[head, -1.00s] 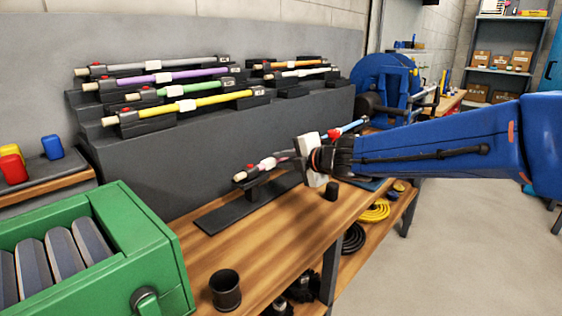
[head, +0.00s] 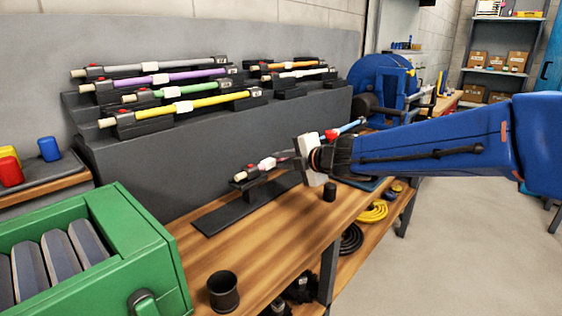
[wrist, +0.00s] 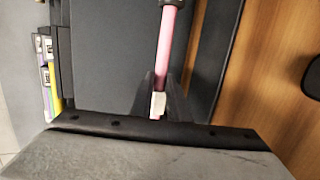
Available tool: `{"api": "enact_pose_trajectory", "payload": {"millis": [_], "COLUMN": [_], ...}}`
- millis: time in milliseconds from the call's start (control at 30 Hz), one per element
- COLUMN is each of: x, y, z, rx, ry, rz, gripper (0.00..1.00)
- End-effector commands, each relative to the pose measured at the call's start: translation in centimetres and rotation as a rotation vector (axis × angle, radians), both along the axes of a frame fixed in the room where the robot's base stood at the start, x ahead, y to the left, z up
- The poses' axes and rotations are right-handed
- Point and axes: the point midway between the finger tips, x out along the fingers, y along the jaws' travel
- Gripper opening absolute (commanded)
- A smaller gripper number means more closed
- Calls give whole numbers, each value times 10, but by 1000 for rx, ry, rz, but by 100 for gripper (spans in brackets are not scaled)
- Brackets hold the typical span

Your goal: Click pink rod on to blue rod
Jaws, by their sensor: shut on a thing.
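The pink rod (head: 266,163) lies in a dark holder on the bench, with its pale tip to the left. The wrist view shows the pink rod (wrist: 166,45) running up from between my fingers, with a white band (wrist: 158,103) at my fingertips. My gripper (head: 292,161) is at the rod's right part and shut on it; it also shows in the wrist view (wrist: 160,98). The blue rod (head: 351,126) lies beyond my gripper, with a red piece (head: 332,134) at its near end. My gripper hides the space between the two rods.
A stepped grey rack (head: 215,150) behind holds several coloured rods. A green box (head: 160,260) stands at the front left, and a dark cup (head: 223,290) stands near it. A small black cylinder (head: 330,192) is below my gripper. The bench front (head: 265,240) is mostly clear.

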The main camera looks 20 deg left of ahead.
Motion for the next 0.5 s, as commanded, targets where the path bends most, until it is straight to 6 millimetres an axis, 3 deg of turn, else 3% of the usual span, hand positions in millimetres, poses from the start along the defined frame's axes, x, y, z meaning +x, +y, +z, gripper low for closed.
{"api": "enact_pose_trajectory", "payload": {"millis": [500], "x": [10], "y": [-4], "z": [1], "rx": [1], "ry": [0], "rz": [0], "gripper": [0]}}
